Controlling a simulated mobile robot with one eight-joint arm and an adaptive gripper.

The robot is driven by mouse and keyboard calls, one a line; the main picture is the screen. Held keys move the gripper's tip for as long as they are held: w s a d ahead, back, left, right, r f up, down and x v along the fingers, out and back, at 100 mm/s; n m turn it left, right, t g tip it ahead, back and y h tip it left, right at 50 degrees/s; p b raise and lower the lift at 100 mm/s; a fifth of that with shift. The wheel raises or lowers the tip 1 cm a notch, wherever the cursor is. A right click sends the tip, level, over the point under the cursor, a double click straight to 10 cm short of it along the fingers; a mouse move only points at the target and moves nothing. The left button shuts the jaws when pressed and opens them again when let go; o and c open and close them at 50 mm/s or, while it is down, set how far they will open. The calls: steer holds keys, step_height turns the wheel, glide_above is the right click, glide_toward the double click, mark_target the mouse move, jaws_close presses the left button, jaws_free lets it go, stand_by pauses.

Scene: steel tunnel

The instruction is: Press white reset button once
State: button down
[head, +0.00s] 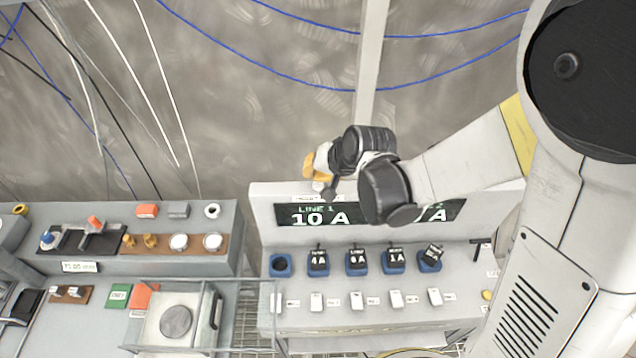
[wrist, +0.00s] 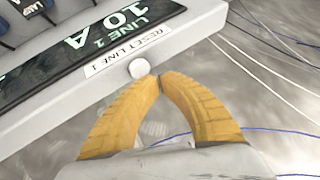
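The white reset button (wrist: 139,68) is a small round knob in the wrist view, beside a label reading "RESET LINE 1" (wrist: 128,50). My gripper (wrist: 159,77) has two yellow fingers whose tips meet, with nothing held between them. The fingertips appear right at the button's lower right edge; I cannot tell whether they touch it. In the head view my gripper (head: 312,170) is above the top left part of the display panel (head: 262,212), whose screen reads "LINE 1 10 A". I cannot make out the button in the head view.
Below the panel, several blue sockets (head: 281,264) stand in a row, most holding black labelled plugs, with white switches (head: 355,300) in front. A grey bench (head: 60,215) at left carries assorted parts. Blue cables (head: 260,78) hang along the wall behind.

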mark_target(315, 183)
steer(key=shift+r, duration=0.15)
step_height(315, 183, up, 5)
steer(key=p, duration=0.3)
steer(key=shift+p, duration=0.35)
stand_by(0.4)
steer(key=shift+d+f+b, duration=0.1)
steer(key=shift+f+b, duration=0.1)
steer(key=shift+b, duration=0.1)
steer(key=s+d+f+n+h+b, duration=0.1)
steer(key=s+d+f+b, duration=0.5)
steer(key=b, duration=0.6)
steer(key=s+d+f+n+t+h+b, duration=0.1)
steer(key=s+d+f+h+b, duration=0.2)
steer(key=s+d+f+b, duration=0.3)
steer(key=s+d+b, duration=0.4)
steer(key=s+b, duration=0.2)
steer(key=shift+s+f, duration=0.25)
steer(key=shift+d, duration=0.1)
